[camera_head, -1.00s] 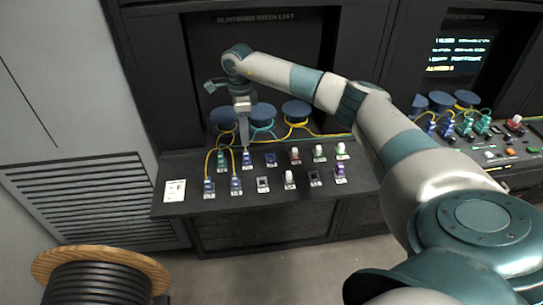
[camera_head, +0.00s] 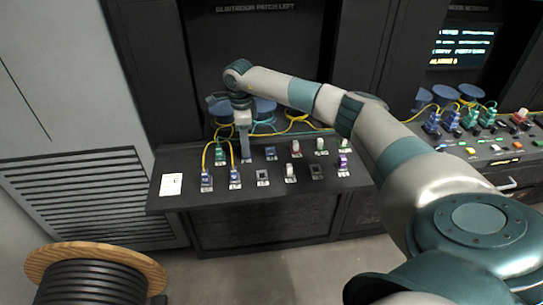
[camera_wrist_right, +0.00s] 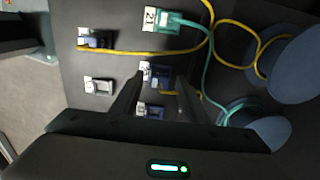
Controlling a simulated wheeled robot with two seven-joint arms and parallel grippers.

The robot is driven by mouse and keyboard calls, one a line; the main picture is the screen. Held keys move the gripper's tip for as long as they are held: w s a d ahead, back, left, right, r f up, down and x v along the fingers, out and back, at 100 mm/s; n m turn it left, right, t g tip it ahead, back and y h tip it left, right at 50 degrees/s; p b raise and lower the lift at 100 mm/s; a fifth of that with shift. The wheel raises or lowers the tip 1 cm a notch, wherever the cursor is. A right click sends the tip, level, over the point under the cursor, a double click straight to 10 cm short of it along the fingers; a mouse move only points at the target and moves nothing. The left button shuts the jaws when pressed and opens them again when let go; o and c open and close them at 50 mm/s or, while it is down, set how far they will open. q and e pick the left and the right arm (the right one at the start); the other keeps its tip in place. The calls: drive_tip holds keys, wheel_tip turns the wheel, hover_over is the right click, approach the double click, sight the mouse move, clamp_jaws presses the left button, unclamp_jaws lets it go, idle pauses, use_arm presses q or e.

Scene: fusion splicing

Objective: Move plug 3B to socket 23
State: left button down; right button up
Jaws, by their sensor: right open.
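My right gripper (camera_head: 246,154) is open and points down over the back row of the patch desk. In the right wrist view its fingers (camera_wrist_right: 161,82) are on either side of a blue plug (camera_wrist_right: 157,72); I cannot tell whether they touch it. A yellow cable shows just behind this plug. Its label is too small to read, so I cannot confirm it is 3B. Another blue connector (camera_wrist_right: 150,108) is beside it, also seen in the head view (camera_head: 270,154). I cannot read a 23 anywhere. My left gripper is not in view.
A green plug (camera_wrist_right: 172,22) beside label 21 stands left of the gripper in the head view. Blue front-row plugs (camera_head: 235,178) carry yellow cables. A grey-framed socket (camera_head: 263,178) looks empty. Blue spools (camera_head: 298,107) stand behind; a cable drum (camera_head: 100,255) is on the floor.

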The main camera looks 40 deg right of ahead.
drive_tip(key=shift+f, duration=0.55)
drive_tip(key=shift+b, duration=0.5)
idle(0.7)
clamp_jaws()
drive_tip(key=shift+r, duration=0.1)
drive_tip(key=shift+r, duration=0.2)
drive_tip(key=shift+r+p, duration=1.35)
drive_tip(key=shift+r, duration=1.35)
drive_tip(key=shift+s+a+r, duration=0.1)
drive_tip(key=shift+s, duration=0.05)
